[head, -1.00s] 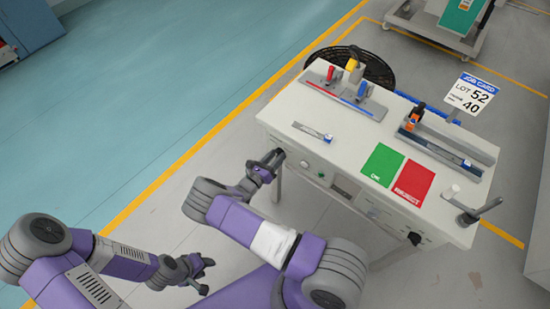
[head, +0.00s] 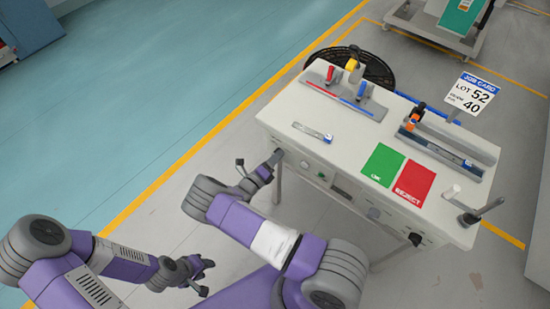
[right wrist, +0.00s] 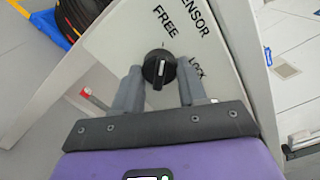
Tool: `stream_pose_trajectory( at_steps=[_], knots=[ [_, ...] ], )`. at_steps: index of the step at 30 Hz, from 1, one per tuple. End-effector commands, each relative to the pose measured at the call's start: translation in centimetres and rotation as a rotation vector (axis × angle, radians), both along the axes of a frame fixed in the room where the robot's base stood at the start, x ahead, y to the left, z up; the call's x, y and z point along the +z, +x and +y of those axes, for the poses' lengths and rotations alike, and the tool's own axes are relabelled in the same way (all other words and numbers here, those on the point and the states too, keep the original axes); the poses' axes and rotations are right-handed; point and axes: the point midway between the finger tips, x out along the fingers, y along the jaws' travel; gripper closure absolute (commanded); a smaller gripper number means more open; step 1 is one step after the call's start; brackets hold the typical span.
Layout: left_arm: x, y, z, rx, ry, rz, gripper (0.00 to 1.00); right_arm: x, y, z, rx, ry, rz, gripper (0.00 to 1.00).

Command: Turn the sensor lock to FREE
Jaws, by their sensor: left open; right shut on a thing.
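The sensor lock is a round black knob (right wrist: 159,68) with a white line on the station's pale front panel. The panel reads SENSOR, with FREE above the knob and LOCK to its right in the right wrist view. The white line runs roughly up and down there; I cannot tell which word it marks. My right gripper (right wrist: 160,85) is shut on the knob, one finger on each side. In the head view it (head: 275,160) is at the front left corner of the station and hides the knob. My left gripper (head: 206,277) is open, empty and low, away from the station.
A dark post with a handle (head: 480,210) stands at the right corner. Floor to the left is clear.

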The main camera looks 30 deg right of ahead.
Motion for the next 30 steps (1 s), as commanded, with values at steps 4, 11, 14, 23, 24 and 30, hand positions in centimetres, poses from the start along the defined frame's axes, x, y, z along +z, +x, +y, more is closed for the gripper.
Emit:
stream_pose_trajectory(
  at_steps=[4, 11, 14, 23, 24, 30],
  knots=[
    [-0.02, 0.0, 0.0, 0.0, 0.0, 0.0, 0.57, -0.09, -0.04, 0.05, 0.0, -0.007, 0.022, 0.89],
    [-0.02, 0.0, 0.0, 0.0, 0.0, 0.0, 0.57, -0.08, -0.06, 0.04, 0.0, -0.01, 0.029, 0.89],
    [-0.02, 0.0, 0.0, 0.0, 0.0, 0.0, 0.57, -0.08, -0.06, 0.05, 0.0, -0.01, 0.029, 0.89],
    [-0.02, 0.0, 0.0, 0.0, 0.0, 0.0, 0.57, -0.06, -0.04, 0.03, 0.0, -0.01, 0.027, 0.33],
    [-0.02, 0.0, 0.0, 0.0, 0.0, 0.0, 0.57, -0.04, -0.04, 0.03, 0.0, -0.01, 0.027, 0.33],
    [0.0, 0.0, 0.0, 0.0, 0.0, 0.0, 0.57, -0.02, -0.03, 0.08, 0.0, -0.01, 0.026, 0.33]
  ],
)
